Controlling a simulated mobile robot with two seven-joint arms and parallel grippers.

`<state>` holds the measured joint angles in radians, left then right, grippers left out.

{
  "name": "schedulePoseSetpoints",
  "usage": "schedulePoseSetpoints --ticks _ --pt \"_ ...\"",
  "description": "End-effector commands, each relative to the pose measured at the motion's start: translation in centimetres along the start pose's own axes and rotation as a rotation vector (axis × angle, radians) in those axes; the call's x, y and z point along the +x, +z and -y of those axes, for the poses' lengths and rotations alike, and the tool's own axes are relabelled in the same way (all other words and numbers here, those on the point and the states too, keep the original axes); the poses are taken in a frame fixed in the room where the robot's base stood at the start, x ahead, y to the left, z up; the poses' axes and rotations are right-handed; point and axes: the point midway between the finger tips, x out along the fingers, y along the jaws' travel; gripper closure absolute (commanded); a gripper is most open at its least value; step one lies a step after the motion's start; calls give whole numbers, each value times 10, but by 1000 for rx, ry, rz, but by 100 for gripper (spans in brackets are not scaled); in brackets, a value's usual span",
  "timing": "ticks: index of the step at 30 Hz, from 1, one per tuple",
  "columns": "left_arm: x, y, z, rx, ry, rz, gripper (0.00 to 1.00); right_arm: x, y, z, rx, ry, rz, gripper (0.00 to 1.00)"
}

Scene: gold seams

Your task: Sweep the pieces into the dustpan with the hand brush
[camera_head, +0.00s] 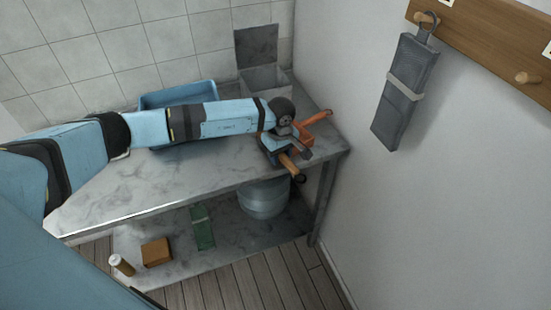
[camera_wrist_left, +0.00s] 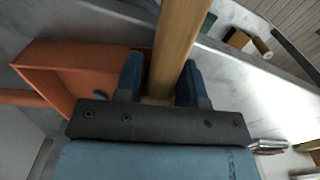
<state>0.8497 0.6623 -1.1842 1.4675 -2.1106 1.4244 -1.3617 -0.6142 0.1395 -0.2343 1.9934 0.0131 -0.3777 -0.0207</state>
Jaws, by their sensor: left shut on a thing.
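My left gripper (camera_head: 291,150) reaches over the right end of the marble table in the head view. It is shut on a wooden handle (camera_wrist_left: 182,40), which runs between the two blue fingers (camera_wrist_left: 160,85) in the left wrist view. The handle's end (camera_head: 289,166) also shows in the head view. I take it for the hand brush's; its bristles are not visible. The orange dustpan (camera_head: 305,131) lies beside the gripper, partly hidden by it, its handle pointing right. The pan's tray (camera_wrist_left: 75,75) shows left of the fingers in the wrist view. I cannot make out the pieces. My right gripper is not in view.
A blue tray (camera_head: 152,101) and a grey open box (camera_head: 263,77) stand at the table's back. On the lower shelf are a bucket (camera_head: 264,200), a green bundle (camera_head: 203,230), a brown box (camera_head: 156,252) and a jar (camera_head: 121,265). A grey pouch (camera_head: 405,90) hangs on the right wall.

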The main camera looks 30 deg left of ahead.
Motion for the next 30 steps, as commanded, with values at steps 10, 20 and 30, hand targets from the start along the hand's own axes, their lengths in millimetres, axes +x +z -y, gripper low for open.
schedulePoseSetpoints --ticks 10,20,30 --pt "-1 0 -3 0 0 0 88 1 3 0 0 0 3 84" --pt "-1 0 -10 0 1 0 88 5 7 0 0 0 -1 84" --pt "-8 0 -10 0 1 0 88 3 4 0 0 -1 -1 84"
